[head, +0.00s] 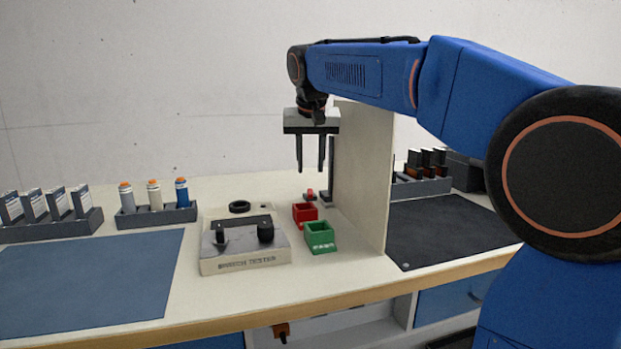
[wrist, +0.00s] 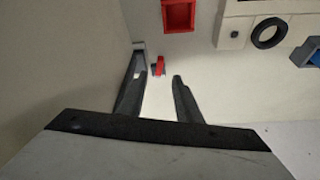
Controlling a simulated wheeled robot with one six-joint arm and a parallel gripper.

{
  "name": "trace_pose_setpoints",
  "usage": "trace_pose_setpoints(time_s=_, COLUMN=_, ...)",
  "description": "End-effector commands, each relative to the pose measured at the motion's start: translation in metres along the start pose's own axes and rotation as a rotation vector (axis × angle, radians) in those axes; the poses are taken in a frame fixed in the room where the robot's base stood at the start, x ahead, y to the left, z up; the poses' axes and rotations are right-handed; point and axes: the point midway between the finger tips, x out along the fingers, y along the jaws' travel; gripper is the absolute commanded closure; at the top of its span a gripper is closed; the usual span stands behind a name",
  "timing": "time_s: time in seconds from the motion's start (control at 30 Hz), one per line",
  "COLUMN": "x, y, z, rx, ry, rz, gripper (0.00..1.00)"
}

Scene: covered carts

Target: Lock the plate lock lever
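The tester box (head: 245,262), a pale block with lettering on its front, sits on the bench with a grey plate and black fittings on top: a knob (head: 265,232) at right and a smaller post (head: 220,236) at left. I cannot tell which part is the lock lever. A small red piece (head: 309,195) stands by a grey post behind the bins; the red piece also shows in the wrist view (wrist: 158,67). My gripper (head: 310,171) is open and empty, high above the bench behind the tester. In the wrist view its fingers (wrist: 155,88) are apart.
A tall beige divider panel (head: 363,180) stands just right of my gripper. A red bin (head: 305,213) and green bin (head: 320,236) sit between tester and panel. A bottle rack (head: 157,215) stands left; the blue mat (head: 90,280) is clear.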

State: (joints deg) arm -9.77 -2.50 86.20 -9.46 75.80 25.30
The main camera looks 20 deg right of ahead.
Motion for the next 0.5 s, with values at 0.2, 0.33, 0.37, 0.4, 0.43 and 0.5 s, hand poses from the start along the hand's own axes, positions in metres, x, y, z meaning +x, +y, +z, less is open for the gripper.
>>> trace_pose_setpoints(time_s=0.2, x=-0.044, y=0.0, z=-0.001, rx=0.0, ry=0.002, rz=-0.001, gripper=0.69)
trace_pose_setpoints(time_s=0.33, x=-0.064, y=0.0, z=0.0, rx=0.0, ry=0.001, rz=-0.001, gripper=0.69)
trace_pose_setpoints(time_s=0.37, x=-0.068, y=0.0, z=0.0, rx=0.0, ry=0.001, rz=-0.001, gripper=0.69)
trace_pose_setpoints(time_s=0.4, x=-0.073, y=0.0, z=0.0, rx=0.0, ry=0.001, rz=-0.001, gripper=0.69)
trace_pose_setpoints(time_s=0.43, x=-0.076, y=0.0, z=0.0, rx=0.0, ry=0.001, rz=-0.001, gripper=0.69)
trace_pose_setpoints(time_s=0.5, x=-0.082, y=0.0, z=0.0, rx=0.0, ry=0.0, rz=0.0, gripper=0.69)
